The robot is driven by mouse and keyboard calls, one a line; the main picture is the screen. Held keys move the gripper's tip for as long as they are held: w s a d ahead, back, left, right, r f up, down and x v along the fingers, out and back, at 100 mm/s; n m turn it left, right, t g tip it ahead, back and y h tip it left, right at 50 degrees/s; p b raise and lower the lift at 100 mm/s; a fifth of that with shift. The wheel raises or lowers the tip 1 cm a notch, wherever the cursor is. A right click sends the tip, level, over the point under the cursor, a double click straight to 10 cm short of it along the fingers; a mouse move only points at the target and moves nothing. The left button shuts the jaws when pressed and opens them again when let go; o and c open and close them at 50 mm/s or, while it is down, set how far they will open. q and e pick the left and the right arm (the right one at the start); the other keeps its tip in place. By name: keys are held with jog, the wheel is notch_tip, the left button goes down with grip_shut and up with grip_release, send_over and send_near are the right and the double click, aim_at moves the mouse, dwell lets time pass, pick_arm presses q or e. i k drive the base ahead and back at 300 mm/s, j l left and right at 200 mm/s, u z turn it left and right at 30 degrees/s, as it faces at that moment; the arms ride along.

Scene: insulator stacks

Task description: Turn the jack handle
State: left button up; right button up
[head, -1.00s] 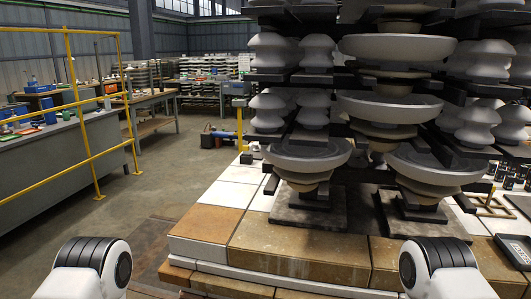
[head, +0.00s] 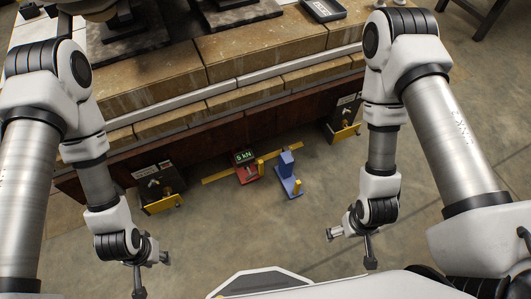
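A blue jack-like device (head: 286,172) with a short yellow post (head: 297,187) stands on the floor in front of the stack base. Just left of it is a red unit (head: 249,174) with a green display that seems to read "5 kN" (head: 244,156). I cannot tell for sure which part is the jack handle. My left gripper (head: 152,272) is low at the left, its fingers spread and empty. My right gripper (head: 352,248) is right of and nearer than the blue device, fingers spread and empty. Neither gripper touches anything.
Dark boxes with yellow feet stand against the base at left (head: 158,184) and right (head: 343,118). The stone-block base (head: 225,92) spans the back. The floor between my grippers is clear.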

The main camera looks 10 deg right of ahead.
aim_at(251, 175)
jog(key=i+l+u, duration=0.15)
jog(key=l, duration=0.35)
jog(key=i+l+u, duration=0.15)
jog(key=l, duration=0.35)
jog(key=i+l+u, duration=0.15)
jog(key=l, duration=0.4)
jog(key=l+u, duration=0.15)
jog(key=l, duration=0.4)
